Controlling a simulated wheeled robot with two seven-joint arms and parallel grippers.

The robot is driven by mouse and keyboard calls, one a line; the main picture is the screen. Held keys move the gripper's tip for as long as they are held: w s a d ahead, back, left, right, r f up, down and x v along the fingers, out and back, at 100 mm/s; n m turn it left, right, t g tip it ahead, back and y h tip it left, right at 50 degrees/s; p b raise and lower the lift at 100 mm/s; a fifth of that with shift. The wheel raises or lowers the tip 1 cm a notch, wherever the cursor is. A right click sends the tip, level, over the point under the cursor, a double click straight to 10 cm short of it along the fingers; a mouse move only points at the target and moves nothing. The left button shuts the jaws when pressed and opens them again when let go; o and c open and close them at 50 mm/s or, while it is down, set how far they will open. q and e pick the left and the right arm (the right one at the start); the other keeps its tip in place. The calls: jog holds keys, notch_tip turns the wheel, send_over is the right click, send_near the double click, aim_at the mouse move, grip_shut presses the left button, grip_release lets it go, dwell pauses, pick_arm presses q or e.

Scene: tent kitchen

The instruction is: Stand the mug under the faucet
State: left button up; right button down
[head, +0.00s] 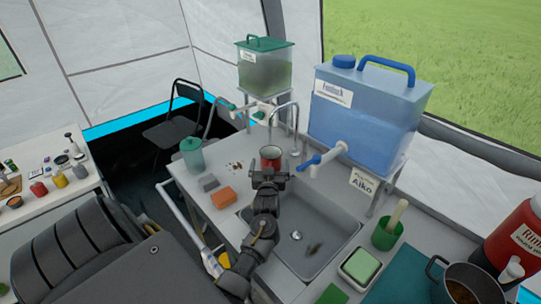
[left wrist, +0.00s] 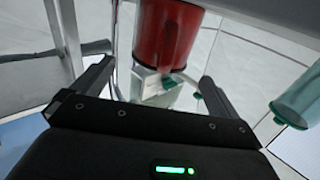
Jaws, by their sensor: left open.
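The red mug (head: 270,152) stands upright on the counter behind the sink, near the thin curved metal faucet (head: 286,108). My left gripper (head: 269,178) is open on the near side of the mug. In the left wrist view the red mug (left wrist: 168,32) shows at the top, between and beyond the open fingers of my left gripper (left wrist: 155,78). I cannot tell whether a finger touches it. The mug's handle cannot be made out. My right gripper is not in view.
A blue water container (head: 375,110) with a blue-handled tap (head: 325,157) stands right of the mug. A green container (head: 264,70) stands behind. The sink (head: 305,240) is in front.

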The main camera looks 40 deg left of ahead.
pick_arm(q)
jog(key=p+v, duration=0.3)
jog(key=v, duration=0.5)
